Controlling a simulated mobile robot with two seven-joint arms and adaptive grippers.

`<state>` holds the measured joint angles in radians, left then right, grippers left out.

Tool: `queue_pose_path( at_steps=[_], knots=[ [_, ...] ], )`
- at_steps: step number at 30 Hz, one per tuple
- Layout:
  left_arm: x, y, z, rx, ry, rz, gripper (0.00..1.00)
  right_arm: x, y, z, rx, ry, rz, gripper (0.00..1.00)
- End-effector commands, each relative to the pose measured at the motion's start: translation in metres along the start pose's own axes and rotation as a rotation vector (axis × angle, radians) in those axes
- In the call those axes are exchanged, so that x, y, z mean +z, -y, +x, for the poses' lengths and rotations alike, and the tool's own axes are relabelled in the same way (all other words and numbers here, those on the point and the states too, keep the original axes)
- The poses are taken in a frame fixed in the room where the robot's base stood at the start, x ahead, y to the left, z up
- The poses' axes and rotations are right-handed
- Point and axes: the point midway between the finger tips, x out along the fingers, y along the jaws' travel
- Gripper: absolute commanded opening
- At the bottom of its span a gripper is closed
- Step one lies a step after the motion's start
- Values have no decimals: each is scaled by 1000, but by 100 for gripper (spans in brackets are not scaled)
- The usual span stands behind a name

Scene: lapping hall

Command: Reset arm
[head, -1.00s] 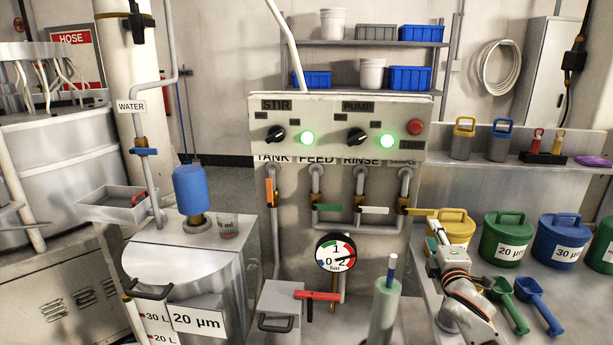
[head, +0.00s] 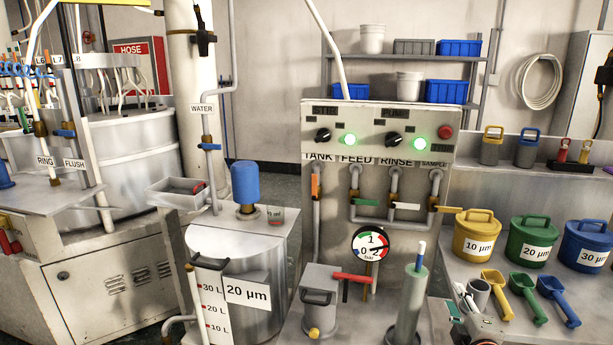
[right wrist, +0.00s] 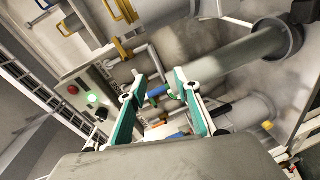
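My right gripper (head: 456,308) shows at the bottom right of the head view, low in front of the bench with the scoops. In the right wrist view my right gripper (right wrist: 158,92) has its two teal fingers spread apart with nothing between them. Behind the fingers are pipes and a grey-green cylinder (right wrist: 240,57), which lie beyond the gap. My left gripper is not in the head view.
The control panel (head: 385,130) stands at the centre. A grey-green cylinder (head: 409,305) rises near my right gripper. Yellow (head: 497,290), green (head: 528,295) and blue (head: 558,298) scoops lie beside it, before lidded buckets. A steel tank (head: 235,265) stands left.

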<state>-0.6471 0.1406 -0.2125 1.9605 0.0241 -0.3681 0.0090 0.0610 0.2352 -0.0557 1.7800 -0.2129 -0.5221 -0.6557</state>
Motion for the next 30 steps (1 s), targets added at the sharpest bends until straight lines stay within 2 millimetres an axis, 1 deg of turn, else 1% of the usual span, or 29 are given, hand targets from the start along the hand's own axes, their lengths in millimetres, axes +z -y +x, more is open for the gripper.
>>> queue_pose_path(
  at_steps=[1,2,3,5,6,8,9,11,12,14,15,18,21,24,25,30],
  knots=[
    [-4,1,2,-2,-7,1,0,-4,29,-15,-42,-13,53,32],
    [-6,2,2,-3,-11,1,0,-6,44,-23,-65,-19,86,32],
    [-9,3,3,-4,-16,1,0,-10,64,-36,-97,-29,136,32],
    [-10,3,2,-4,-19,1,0,-17,97,-58,-150,-40,221,32],
    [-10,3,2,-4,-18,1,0,-21,119,-74,-188,-44,281,32],
    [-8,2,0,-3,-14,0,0,-28,150,-101,-246,-47,376,32],
    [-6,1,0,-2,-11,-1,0,-32,170,-120,-285,-45,442,32],
    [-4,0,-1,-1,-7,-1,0,-38,198,-150,-343,-37,540,32],
    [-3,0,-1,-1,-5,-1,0,-43,216,-170,-381,-29,609,32],
    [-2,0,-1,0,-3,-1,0,-49,238,-201,-434,-11,707,32],
    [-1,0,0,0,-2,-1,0,-53,252,-220,-467,3,768,32],
    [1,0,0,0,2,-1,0,-62,276,-261,-534,38,901,32],
    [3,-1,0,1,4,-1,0,-68,290,-290,-577,68,993,32],
    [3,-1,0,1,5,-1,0,-71,296,-304,-598,85,1044,32],
    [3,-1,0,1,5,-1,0,-72,297,-306,-601,88,1052,32],
    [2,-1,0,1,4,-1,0,-72,298,-307,-603,90,1058,32]
  ],
)
